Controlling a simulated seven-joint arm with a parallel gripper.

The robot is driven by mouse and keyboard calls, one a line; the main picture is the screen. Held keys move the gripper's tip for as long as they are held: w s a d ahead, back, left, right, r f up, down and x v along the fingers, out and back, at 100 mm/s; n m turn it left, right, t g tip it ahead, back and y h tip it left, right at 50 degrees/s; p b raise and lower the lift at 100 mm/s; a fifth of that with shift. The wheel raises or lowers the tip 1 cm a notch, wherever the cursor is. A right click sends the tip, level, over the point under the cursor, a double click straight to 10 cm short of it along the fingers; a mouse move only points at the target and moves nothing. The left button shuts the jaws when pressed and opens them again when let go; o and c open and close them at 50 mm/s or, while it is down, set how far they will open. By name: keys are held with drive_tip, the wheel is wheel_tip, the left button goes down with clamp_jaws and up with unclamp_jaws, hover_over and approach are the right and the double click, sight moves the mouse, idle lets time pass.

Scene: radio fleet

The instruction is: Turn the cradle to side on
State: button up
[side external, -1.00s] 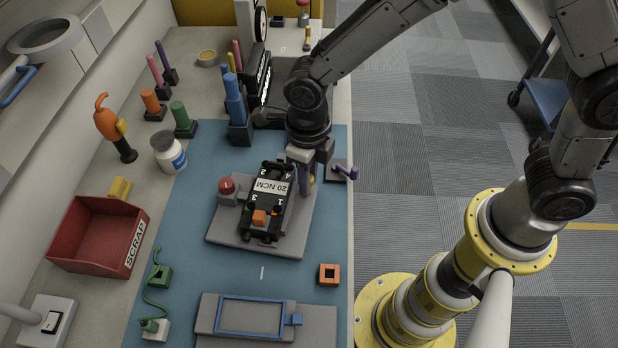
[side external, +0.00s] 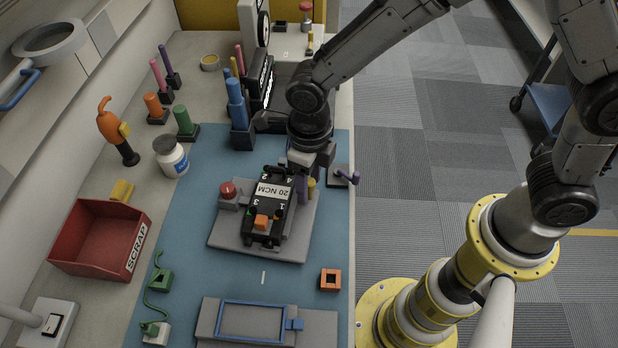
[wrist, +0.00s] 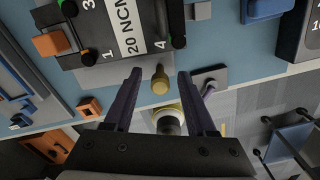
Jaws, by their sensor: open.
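The cradle (side external: 268,207) is a black block with a white "20 NCM" label, numbered corners and an orange block on top. It sits on a grey base plate (side external: 291,255) on the blue mat, its long side running roughly away from the camera, slightly slanted. My gripper (wrist: 159,88) is open, its two dark purple fingers apart at the cradle's far right end. A brass knob (wrist: 160,79) shows between the fingers in the wrist view; it also shows beside the cradle in the side view (side external: 311,187). I cannot tell whether the fingers touch anything.
A red button (side external: 227,190) stands left of the cradle. A small lever block (side external: 340,176) is to the right. A blue-framed grey fixture (side external: 253,318) and an orange square block (side external: 330,279) lie nearer the camera. Blue pegs (side external: 239,118) stand behind. A red scrap bin (side external: 93,245) is left.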

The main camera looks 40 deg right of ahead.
drive_tip(key=shift+r, duration=0.1)
wheel_tip(320, 180, up, 14)
idle(0.5)
